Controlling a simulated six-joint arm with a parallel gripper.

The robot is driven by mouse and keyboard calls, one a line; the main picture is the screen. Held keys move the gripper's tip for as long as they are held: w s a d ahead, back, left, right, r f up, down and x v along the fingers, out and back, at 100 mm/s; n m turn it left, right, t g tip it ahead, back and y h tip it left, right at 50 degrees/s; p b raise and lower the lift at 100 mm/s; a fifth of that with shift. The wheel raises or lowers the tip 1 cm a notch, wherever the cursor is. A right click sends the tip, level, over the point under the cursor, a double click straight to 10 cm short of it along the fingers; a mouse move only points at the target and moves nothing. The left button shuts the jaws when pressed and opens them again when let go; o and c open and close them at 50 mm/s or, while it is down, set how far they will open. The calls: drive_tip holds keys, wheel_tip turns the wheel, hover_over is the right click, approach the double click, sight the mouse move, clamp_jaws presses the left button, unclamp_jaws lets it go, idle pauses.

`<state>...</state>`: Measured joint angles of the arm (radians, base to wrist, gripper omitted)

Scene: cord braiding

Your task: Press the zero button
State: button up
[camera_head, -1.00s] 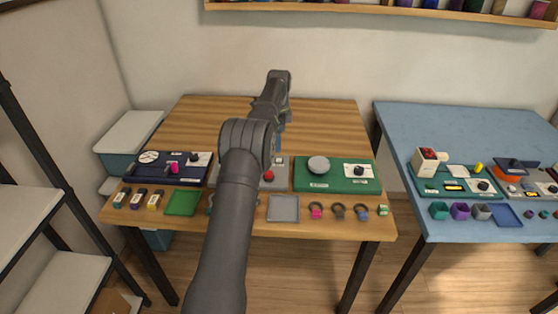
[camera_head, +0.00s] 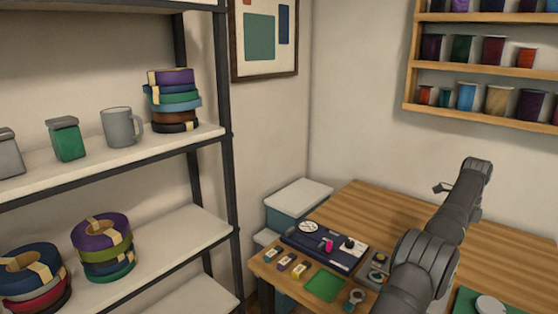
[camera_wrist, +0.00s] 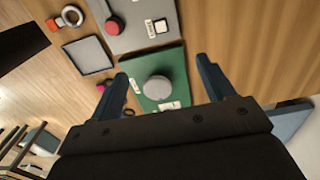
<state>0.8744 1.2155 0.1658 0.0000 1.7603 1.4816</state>
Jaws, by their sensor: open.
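No button that I can read as "zero" shows; the labels are too small. In the wrist view, a green panel (camera_wrist: 172,63) bears a round grey disc (camera_wrist: 158,89) and white labels. A grey panel (camera_wrist: 135,30) beside it has a red button (camera_wrist: 114,26). My gripper (camera_wrist: 162,66) is open and empty, its two dark fingers spread above the green panel, apart from it. The green panel is only partly in the head view (camera_head: 463,303).
A wooden table (camera_head: 375,210) bears the panels; its back is clear. A green tray (camera_head: 325,286) and small tagged items lie at its front edge. A shelf (camera_head: 150,150) with tape rolls and a mug stands left. A grey tray (camera_wrist: 90,55) shows in the wrist view.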

clamp_jaws()
idle(1.4)
